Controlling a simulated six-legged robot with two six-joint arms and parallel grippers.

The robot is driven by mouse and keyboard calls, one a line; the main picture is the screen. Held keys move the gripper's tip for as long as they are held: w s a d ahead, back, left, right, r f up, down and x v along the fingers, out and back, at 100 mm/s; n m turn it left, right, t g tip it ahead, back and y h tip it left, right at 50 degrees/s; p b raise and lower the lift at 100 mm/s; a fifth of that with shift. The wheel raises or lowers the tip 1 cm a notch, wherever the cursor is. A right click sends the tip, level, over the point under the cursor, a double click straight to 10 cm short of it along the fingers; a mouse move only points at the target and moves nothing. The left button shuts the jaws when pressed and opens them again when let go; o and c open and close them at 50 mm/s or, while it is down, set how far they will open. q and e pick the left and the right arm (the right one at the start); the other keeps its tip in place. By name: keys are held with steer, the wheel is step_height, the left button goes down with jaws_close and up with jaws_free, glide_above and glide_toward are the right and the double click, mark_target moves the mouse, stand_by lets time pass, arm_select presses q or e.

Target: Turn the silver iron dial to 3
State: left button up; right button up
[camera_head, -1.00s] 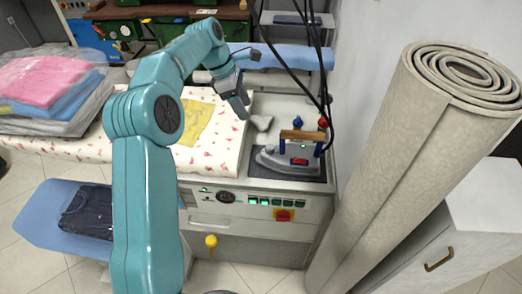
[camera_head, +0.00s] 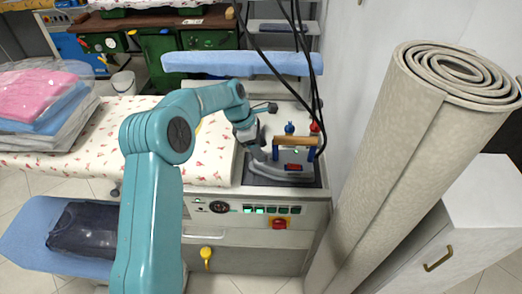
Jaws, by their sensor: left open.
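The silver iron (camera_head: 283,171) stands on a dark pad at the right end of the ironing table. It has a wooden handle (camera_head: 295,141) on blue posts, a red part low on its side, and blue and red knobs behind the handle. Which part is the dial, and any numbers on it, are too small to tell. My left gripper (camera_head: 254,150) is at the iron's left front end, close above it; contact cannot be told. The fingertips are small and partly hidden by the wrist; the gripper is open. My right gripper is not in view.
Black cables (camera_head: 312,80) hang down behind the iron. A rolled carpet (camera_head: 425,170) stands at the right beside a white cabinet (camera_head: 470,210). A floral-covered table (camera_head: 95,140) with bagged clothes is at the left. A control panel with a red switch (camera_head: 279,224) is below the iron.

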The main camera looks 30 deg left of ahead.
arm_select(q)
steer(key=shift+f, duration=0.5)
steer(key=shift+d+f, duration=0.2)
steer(key=shift+d, duration=0.05)
steer(key=shift+w, duration=0.1)
steer(key=c, duration=1)
